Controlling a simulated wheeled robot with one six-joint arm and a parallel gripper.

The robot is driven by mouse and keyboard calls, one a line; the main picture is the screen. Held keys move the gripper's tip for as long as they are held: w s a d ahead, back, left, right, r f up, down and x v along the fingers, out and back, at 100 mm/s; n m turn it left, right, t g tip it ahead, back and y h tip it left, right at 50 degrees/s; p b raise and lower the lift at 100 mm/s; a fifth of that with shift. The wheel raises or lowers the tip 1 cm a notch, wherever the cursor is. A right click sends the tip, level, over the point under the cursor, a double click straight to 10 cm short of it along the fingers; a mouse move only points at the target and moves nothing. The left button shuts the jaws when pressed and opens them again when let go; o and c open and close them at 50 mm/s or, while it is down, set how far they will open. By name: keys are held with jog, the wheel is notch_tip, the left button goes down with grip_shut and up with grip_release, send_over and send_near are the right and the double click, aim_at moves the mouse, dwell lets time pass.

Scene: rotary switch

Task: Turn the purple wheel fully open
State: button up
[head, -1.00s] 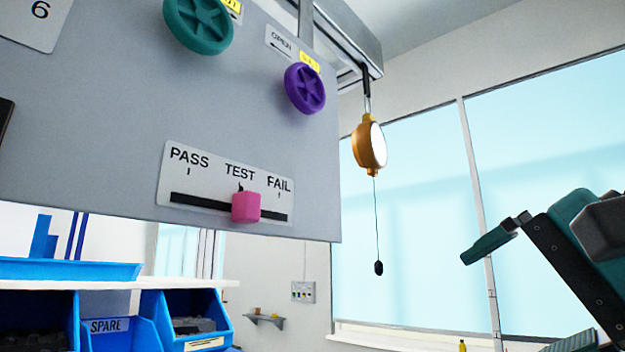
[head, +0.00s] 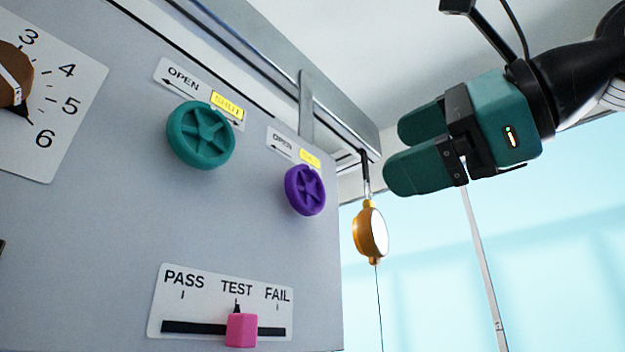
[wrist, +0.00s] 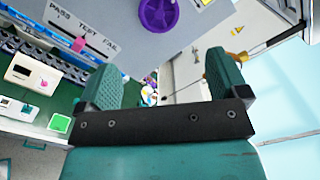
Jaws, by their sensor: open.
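The purple wheel (head: 305,190) is a small spoked handwheel on the right part of the grey panel (head: 90,230). A label (head: 282,144) above it reads OPEN, with a yellow tag (head: 310,159) beside it whose word is too small to read surely. In the wrist view the purple wheel (wrist: 158,15) shows at the top, beyond the fingers. My teal gripper (head: 410,150) is to the right of the wheel and a little higher in the head view, apart from it. Its fingers (wrist: 165,82) are spread and empty in the wrist view.
A larger teal wheel (head: 201,135) sits left of the purple one. A pink slider (head: 241,330) stands near TEST below. A brown knob (head: 12,78) is at far left. An orange round device (head: 371,233) hangs on a hook just right of the panel, near my gripper.

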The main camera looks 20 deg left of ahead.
aim_at(312, 189)
jog(key=p+x, duration=0.4)
jog(key=x, duration=0.7)
jog(key=shift+w+a+r, duration=0.1)
jog(key=shift+a, duration=0.15)
jog(key=shift+w+a, duration=0.25)
jog(key=shift+a, duration=0.3)
jog(key=c, duration=0.9)
